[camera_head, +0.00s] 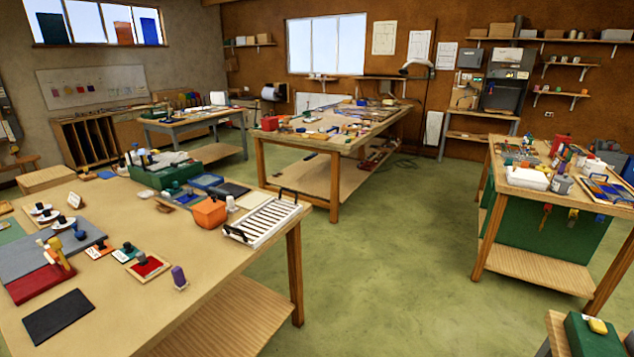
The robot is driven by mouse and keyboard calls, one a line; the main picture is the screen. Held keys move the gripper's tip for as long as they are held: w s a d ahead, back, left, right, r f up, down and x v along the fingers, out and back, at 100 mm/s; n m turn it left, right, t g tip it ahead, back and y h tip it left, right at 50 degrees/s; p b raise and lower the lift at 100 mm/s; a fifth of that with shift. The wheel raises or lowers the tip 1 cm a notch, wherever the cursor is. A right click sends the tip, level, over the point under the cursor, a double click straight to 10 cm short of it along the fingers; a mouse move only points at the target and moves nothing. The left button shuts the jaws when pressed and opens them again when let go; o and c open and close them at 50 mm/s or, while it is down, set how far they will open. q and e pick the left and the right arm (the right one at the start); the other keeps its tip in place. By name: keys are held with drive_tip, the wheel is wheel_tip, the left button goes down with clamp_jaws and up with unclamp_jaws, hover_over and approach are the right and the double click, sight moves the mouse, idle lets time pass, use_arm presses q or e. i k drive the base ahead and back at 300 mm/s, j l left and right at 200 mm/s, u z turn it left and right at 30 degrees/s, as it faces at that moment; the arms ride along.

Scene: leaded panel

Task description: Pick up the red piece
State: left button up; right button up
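On the near left table (230,268), a red square piece (157,267) with a dark knob on it lies on a pale card near the middle. A larger red slab (36,286) lies further left, in front of a grey board, with a yellow and cream upright object by its back edge. Another red item (270,123) sits on the far middle table. I cannot tell which of these the task means. Neither of my grippers is in view.
A purple piece (179,276) stands right of the red square. A black mat (58,316) lies at the front left. Green floor (390,260) is open between the tables.

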sight(145, 267)
drive_tip(key=u, duration=1.3)
drive_tip(key=i+l, duration=0.2)
drive_tip(key=u, duration=0.05)
